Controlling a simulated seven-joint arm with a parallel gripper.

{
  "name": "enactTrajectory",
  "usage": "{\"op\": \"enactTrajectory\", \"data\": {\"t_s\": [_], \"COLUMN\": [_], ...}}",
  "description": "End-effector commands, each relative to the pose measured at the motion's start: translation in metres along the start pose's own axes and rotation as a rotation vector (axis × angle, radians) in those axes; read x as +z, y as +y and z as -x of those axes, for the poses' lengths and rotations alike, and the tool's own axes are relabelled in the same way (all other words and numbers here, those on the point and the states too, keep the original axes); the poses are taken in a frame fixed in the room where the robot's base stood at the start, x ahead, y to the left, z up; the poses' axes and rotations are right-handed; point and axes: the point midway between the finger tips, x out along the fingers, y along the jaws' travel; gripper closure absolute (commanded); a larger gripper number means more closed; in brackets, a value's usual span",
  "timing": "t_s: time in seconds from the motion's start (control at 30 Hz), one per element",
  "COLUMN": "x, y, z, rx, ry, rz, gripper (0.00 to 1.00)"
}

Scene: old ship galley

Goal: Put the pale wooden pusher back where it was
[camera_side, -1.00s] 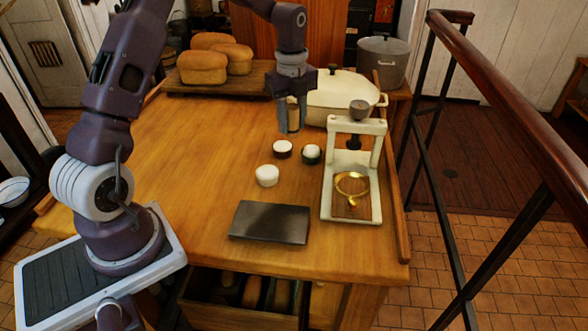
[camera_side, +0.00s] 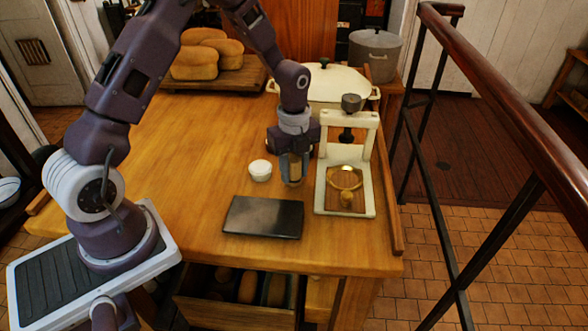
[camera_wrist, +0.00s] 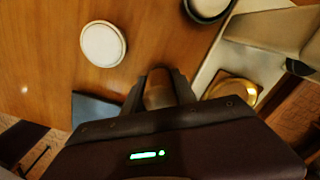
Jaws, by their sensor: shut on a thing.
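My gripper (camera_side: 292,172) is shut on the pale wooden pusher (camera_wrist: 158,92), whose brown end shows between the fingers in the wrist view. In the side view the fingers mostly hide it. The gripper is low over the table, between a small white cup (camera_side: 260,170) and the cream press (camera_side: 321,190). I cannot tell whether the pusher touches the table. The white cup also shows in the wrist view (camera_wrist: 103,44). The press holds a gold ring (camera_side: 345,178) on its wooden base, which also shows in the wrist view (camera_wrist: 235,90).
A dark flat slab (camera_side: 262,217) lies just in front of the gripper. A dark-rimmed cup (camera_wrist: 207,8) is at the top of the wrist view. Behind are a lidded cream pan (camera_side: 325,82), bread loaves (camera_side: 195,62) and a grey pot (camera_side: 375,55). The table's left half is clear.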

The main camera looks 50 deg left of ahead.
Motion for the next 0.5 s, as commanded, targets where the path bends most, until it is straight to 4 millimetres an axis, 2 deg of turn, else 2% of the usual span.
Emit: {"op": "enactTrajectory", "data": {"t_s": [0.13,0.17,0.23,0.5], "x": [0.0001,0.0002,0.0002,0.0002], "y": [-0.0001,-0.0002,-0.0002,-0.0002], "z": [-0.0029,-0.0026,-0.0024,-0.0021], "rx": [0.000,0.000,0.000,0.000], "ry": [0.000,0.000,0.000,0.000], "rz": [0.001,0.001,0.001,0.001], "gripper": [1.00,0.61,0.47,0.45]}}
